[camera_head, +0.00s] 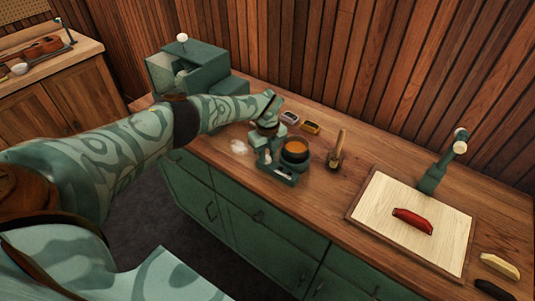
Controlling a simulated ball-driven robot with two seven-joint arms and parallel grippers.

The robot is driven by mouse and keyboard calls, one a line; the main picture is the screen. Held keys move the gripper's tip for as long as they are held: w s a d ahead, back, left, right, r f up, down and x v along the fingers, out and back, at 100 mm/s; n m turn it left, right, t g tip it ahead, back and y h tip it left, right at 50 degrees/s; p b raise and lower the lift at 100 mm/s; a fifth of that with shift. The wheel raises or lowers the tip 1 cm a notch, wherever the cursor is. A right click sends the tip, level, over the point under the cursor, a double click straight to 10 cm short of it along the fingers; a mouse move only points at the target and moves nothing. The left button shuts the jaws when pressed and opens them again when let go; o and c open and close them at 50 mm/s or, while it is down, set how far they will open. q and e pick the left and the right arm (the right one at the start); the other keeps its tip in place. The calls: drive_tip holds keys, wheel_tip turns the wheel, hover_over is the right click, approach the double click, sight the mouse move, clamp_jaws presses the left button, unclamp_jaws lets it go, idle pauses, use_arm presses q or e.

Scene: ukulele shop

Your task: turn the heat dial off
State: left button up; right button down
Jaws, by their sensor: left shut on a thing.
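A small dark green heater base (283,173) stands on the wooden counter near its front edge. A dark round pot (294,153) with amber contents sits in it. My left gripper (266,158) points down at the left side of the heater, right against it. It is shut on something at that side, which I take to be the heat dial. The dial itself is hidden by the fingers, so I cannot tell its setting. My right gripper is not in view.
A light board (403,227) with a red piece (412,221) and a green clamp-like tool (438,170) are further right. A green box-shaped machine (192,70) stands back left.

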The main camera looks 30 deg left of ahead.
sight(267, 157)
use_arm(q)
drive_tip(key=shift+r, duration=0.1)
drive_tip(key=o, duration=1)
wheel_tip(267, 157, up, 16)
drive_tip(key=p, duration=0.3)
drive_tip(key=shift+r, duration=0.1)
